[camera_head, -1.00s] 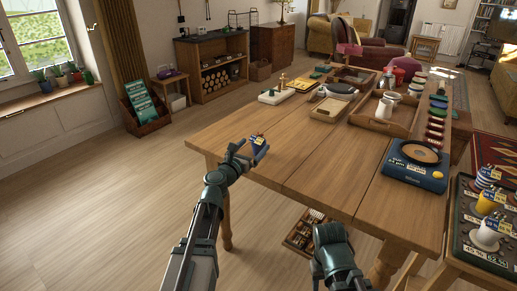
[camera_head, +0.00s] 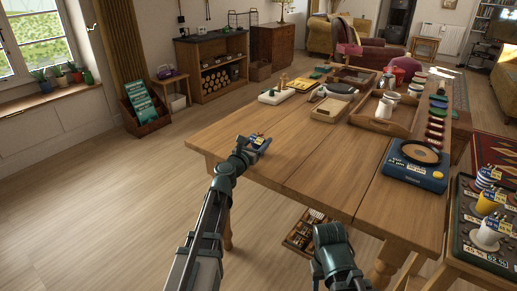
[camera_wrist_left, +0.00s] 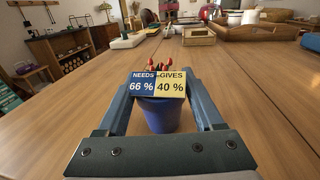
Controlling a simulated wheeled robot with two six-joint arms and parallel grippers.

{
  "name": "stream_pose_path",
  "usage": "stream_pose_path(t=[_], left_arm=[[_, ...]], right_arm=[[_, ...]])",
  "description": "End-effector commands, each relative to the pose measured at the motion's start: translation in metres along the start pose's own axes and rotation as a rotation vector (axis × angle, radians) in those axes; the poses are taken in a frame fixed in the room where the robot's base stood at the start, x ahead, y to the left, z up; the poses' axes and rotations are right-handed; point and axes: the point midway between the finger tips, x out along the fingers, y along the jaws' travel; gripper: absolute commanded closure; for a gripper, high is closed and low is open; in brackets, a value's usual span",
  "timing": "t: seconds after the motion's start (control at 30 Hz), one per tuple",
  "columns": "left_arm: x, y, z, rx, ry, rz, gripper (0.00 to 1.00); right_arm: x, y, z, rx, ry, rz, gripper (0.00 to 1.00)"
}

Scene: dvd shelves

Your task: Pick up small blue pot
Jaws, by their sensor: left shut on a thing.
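The small blue pot (camera_wrist_left: 161,117) is between the two fingers of my left gripper (camera_wrist_left: 158,98) in the left wrist view. It bears a blue and yellow label reading "NEEDS 66 %" and "GIVES 40 %", and red tips show above the label. In the head view the left gripper (camera_head: 250,148) is at the near left corner of the wooden table (camera_head: 300,165), with the pot (camera_head: 259,143) at its tip. The left gripper is shut on the pot. I cannot tell whether the pot's base touches the table. My right arm shows at the bottom, but its fingertips are not visible.
A blue box with a round dark top (camera_head: 415,163) sits at the table's right side. A wooden tray (camera_head: 383,122) with white jugs stands farther back. A dark tray (camera_head: 480,248) with labelled cups is at the lower right. The near middle of the table is clear.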

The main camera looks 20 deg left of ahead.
Motion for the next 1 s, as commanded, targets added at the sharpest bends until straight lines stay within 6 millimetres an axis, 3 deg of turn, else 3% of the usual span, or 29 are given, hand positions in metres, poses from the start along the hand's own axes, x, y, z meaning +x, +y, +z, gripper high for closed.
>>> stream_pose_path(t=[0.03, 0.13, 0.47, 0.87, 1.0], left_arm=[[0.000, 0.000, 0.000, 0.000, 0.000, 0.000, 0.83], [0.000, 0.000, 0.000, 0.000, 0.000, 0.000, 0.99], [0.000, 0.000, 0.004, 0.000, 0.000, 0.000, 0.99], [0.000, 0.000, 0.044, 0.000, 0.000, 0.000, 0.99], [-0.025, -0.032, 0.040, 0.000, 0.000, -0.003, 0.99]], right_arm=[[0.000, 0.000, 0.000, 0.000, 0.000, 0.000, 0.50], [0.000, 0.000, 0.000, 0.000, 0.000, 0.000, 0.50], [-0.004, 0.000, 0.000, 0.000, 0.000, 0.000, 0.50], [-0.044, 0.003, 0.003, 0.002, 0.000, -0.007, 0.50], [-0.039, 0.003, 0.002, 0.002, 0.000, -0.007, 0.50]])
